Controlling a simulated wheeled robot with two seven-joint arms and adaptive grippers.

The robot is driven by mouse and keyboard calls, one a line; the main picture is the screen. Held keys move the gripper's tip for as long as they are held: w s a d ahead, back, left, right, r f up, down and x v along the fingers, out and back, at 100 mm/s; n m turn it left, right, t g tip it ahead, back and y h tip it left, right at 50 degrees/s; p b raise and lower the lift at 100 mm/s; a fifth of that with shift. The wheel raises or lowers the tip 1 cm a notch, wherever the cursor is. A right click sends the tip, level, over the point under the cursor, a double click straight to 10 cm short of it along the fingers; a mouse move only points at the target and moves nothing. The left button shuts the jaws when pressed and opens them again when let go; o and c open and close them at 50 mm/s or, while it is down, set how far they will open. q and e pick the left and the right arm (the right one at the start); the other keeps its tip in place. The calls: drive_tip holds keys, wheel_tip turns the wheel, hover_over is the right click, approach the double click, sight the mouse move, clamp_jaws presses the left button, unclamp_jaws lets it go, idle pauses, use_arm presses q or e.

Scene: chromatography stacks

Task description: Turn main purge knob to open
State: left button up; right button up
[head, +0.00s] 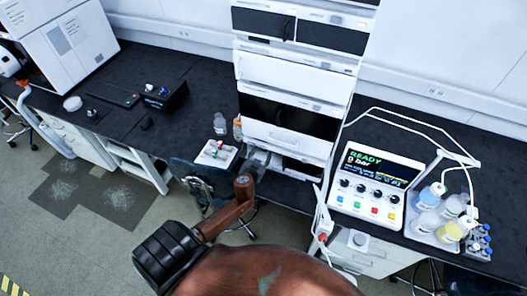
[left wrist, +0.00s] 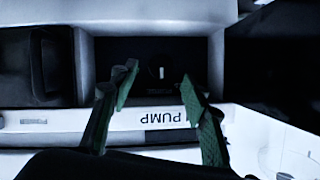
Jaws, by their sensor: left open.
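The purge knob (left wrist: 161,73) shows in the left wrist view as a dark round shape with a short pale upright mark, inside a dark recess. The pump module (left wrist: 130,121) has a white front strip lettered PUMP, upside down in this view. My left gripper (left wrist: 156,88) is open, with its two green fingers on either side of the knob in the picture. I cannot tell whether they touch it. In the head view my left gripper (head: 258,160) is at the lower left of the white stack (head: 285,75); the knob cannot be made out there. My right gripper is out of view.
A control box (head: 378,180) with a screen reading READY stands right of the stack, beside a tray of bottles (head: 433,238). A small white tray (head: 215,154) and bottles (head: 220,124) stand left of the stack. A stool (head: 200,178) is below the bench.

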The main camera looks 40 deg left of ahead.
use_arm(q)
drive_tip(key=shift+x, duration=1.75)
drive_tip(key=shift+c, duration=0.7)
drive_tip(key=c, duration=1)
drive_tip(key=shift+f, duration=0.1)
